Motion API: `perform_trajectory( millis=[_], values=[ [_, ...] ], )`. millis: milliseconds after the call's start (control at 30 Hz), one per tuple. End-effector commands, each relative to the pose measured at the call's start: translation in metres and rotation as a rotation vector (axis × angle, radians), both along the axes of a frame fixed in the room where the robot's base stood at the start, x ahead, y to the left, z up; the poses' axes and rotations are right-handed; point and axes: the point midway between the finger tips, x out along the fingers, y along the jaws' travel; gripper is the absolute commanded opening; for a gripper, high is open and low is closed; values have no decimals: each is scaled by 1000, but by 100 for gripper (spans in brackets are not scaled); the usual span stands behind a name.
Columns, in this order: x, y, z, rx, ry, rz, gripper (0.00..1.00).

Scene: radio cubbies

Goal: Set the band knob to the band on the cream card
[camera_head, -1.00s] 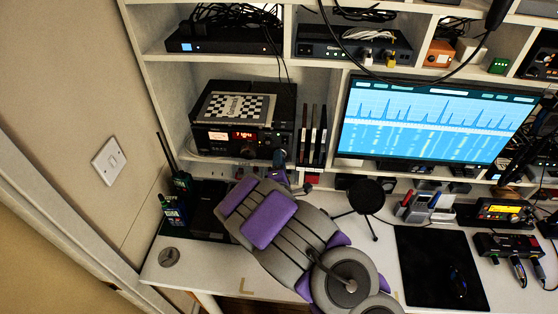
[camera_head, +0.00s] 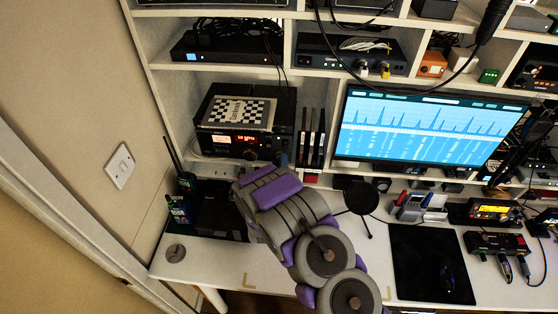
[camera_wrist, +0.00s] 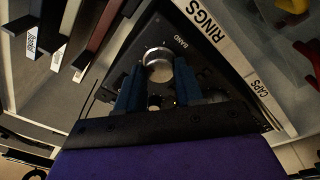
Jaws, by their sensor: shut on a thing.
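The radio (camera_head: 233,145) is a black box with a lit dial and a red readout, in the left cubby in the head view. In the wrist view the band knob (camera_wrist: 158,55) is a round, silver-rimmed knob beside the word BAND on the dark front panel. My gripper (camera_wrist: 158,70) has its two blue fingers on either side of this knob, shut on it. In the head view my gripper (camera_head: 283,160) is small and partly hidden by my arm at the radio's lower right. I cannot pick out the cream card in either view.
A checkered sheet (camera_head: 238,111) lies on the radio. Thin upright items (camera_head: 311,136) stand just right of it. A monitor (camera_head: 428,128) is farther right. Shelf strips marked RINGS (camera_wrist: 213,28) and CAPS (camera_wrist: 257,87) run close to the panel. A black tripod stand (camera_head: 361,197) is near my arm.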

Motion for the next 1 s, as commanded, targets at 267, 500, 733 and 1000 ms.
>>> perform_trajectory(
  millis=[267,500,733,1000],
  values=[
    [-2,0,-6,258,10,-3,6],
    [-2,2,-6,486,-1,-2,6],
    [-1,2,-6,706,-11,-2,6],
    [-1,4,-5,960,-23,0,6]
  ],
)
